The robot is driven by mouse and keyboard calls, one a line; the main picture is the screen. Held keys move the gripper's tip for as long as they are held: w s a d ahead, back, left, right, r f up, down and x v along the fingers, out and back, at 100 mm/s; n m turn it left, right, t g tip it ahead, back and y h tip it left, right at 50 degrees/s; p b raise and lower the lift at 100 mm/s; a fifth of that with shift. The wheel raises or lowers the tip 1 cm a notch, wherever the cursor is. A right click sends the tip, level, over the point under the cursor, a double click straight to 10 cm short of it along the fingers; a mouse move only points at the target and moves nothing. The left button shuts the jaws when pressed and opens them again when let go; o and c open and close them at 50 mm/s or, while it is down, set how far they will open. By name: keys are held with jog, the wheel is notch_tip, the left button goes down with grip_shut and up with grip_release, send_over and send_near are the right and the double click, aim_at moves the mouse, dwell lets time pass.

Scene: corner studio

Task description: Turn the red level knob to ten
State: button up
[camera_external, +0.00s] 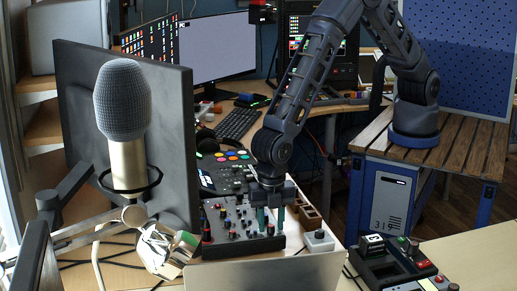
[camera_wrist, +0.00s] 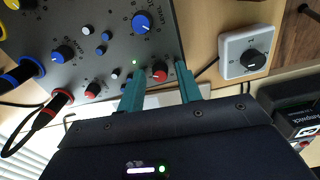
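A red knob (camera_wrist: 160,71) with a dark centre sits near the edge of a dark control panel (camera_wrist: 110,20). A second red knob (camera_wrist: 91,91) sits further left on the same panel. My gripper (camera_wrist: 160,78) points at the panel with its two teal fingers apart, and the first red knob lies between the fingertips with a gap on each side. In the external view my gripper (camera_external: 270,219) is low over the right end of the panel (camera_external: 232,245). Which red knob is the level knob I cannot tell, as the scale text is too small.
Blue knobs (camera_wrist: 141,22) and small white and blue ones share the panel. A white box with a black knob (camera_wrist: 244,51) lies to the right. A microphone (camera_external: 124,110) and monitor (camera_external: 75,100) stand left.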

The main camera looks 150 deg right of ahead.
grip_shut()
jog(key=shift+m, duration=0.4)
jog(key=m, duration=1.4)
jog(key=shift+m, duration=0.4)
jog(key=m, duration=0.5)
jog(key=shift+m, duration=0.4)
